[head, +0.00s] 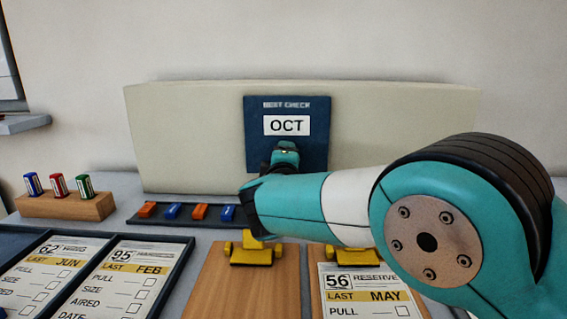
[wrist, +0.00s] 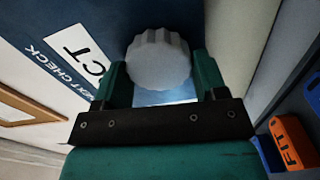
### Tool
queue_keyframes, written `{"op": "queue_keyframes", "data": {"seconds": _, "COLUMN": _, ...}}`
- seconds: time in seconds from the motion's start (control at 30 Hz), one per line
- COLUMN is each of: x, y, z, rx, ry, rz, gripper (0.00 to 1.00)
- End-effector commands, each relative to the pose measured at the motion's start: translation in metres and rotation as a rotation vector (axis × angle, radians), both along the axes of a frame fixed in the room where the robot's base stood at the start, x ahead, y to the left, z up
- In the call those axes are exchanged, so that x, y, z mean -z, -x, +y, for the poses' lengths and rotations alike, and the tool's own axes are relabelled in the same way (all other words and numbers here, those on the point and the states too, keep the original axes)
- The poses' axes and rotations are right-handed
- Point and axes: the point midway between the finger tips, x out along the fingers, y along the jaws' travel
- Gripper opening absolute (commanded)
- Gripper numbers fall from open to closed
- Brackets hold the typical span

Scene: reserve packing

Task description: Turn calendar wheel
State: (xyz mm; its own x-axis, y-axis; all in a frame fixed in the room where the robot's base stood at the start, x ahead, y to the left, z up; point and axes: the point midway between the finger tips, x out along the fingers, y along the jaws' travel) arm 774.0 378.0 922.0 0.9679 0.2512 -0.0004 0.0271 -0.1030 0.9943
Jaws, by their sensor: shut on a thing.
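The calendar panel (head: 258,151) is dark blue, with NEXT CHECK lettering and a white window (head: 287,125) reading OCT. It stands upright at the back centre. The calendar wheel (wrist: 158,60) is a light grey ridged knob on the panel, seen in the wrist view beside the window. My gripper (wrist: 157,78) is shut on the wheel, with one teal finger on each side of it. In the head view my gripper and arm hide the wheel below the window.
A tray (head: 133,217) of orange and blue pieces lies left of my arm. A wooden block (head: 62,205) holds three stamps. Clipboards with yellow clips (head: 250,254) and a dark tray (head: 172,285) of cards fill the front. A pale board (head: 190,140) stands behind.

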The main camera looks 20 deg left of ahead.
Motion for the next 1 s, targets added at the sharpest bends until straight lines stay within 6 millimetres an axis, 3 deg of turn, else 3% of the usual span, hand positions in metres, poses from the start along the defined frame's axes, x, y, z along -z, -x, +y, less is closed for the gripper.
{"op": "queue_keyframes", "data": {"seconds": 0.17, "x": 0.001, "y": 0.001, "z": 0.001, "rx": -0.001, "ry": 0.002, "rz": 0.001, "gripper": 0.42}}
{"op": "queue_keyframes", "data": {"seconds": 0.2, "x": 0.001, "y": 0.001, "z": 0.001, "rx": -0.001, "ry": 0.002, "rz": 0.001, "gripper": 0.68}}
{"op": "queue_keyframes", "data": {"seconds": 0.3, "x": 0.001, "y": 0.001, "z": 0.001, "rx": -0.001, "ry": 0.002, "rz": 0.001, "gripper": 0.90}}
{"op": "queue_keyframes", "data": {"seconds": 0.67, "x": 0.000, "y": 0.004, "z": 0.000, "rx": 0.000, "ry": 0.002, "rz": -0.001, "gripper": 0.90}}
{"op": "queue_keyframes", "data": {"seconds": 0.87, "x": 0.000, "y": 0.032, "z": -0.007, "rx": -0.003, "ry": 0.005, "rz": 0.000, "gripper": 0.90}}
{"op": "queue_keyframes", "data": {"seconds": 1.0, "x": 0.001, "y": 0.067, "z": -0.015, "rx": -0.005, "ry": 0.005, "rz": 0.001, "gripper": 0.90}}
